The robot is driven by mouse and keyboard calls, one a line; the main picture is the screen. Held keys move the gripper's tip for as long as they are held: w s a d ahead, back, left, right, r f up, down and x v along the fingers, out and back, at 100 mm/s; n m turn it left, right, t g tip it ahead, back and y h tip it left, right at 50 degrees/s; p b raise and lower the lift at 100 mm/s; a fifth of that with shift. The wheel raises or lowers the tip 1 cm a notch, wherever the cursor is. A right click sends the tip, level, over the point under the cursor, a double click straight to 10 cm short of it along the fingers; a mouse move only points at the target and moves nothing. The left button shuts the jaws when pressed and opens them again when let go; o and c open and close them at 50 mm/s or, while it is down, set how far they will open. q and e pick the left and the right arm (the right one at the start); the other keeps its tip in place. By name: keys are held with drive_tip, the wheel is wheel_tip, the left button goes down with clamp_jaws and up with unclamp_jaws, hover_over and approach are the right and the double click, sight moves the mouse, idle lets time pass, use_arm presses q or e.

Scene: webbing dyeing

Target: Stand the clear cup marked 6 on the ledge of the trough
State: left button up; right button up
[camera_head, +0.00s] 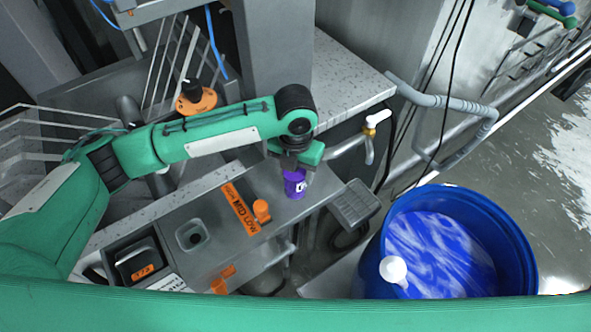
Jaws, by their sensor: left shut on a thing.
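A small cup (295,187) with purple contents and a white label is under my left gripper (295,166). The mark on the label is too small to read. My left gripper is shut on the cup's upper part, and the gripper hides its rim. The cup looks upright, over the right end of the grey metal trough unit (215,205). I cannot tell whether its base touches the surface. My right gripper is not in view.
A blue barrel (520,250) of blue liquid stands at the right. A speckled counter (345,75) is at the back.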

use_arm(q)
drive_tip(key=shift+f, duration=0.1)
drive_tip(key=o, duration=1.4)
drive_tip(key=shift+r+p, duration=0.45)
drive_tip(key=shift+r, duration=0.2)
wheel_tip(320, 180, up, 6)
drive_tip(key=p, duration=0.5)
wheel_tip(320, 180, up, 4)
drive_tip(key=shift+f, duration=0.15)
drive_tip(key=shift+r, duration=0.65)
drive_tip(key=shift+s+f, duration=0.1)
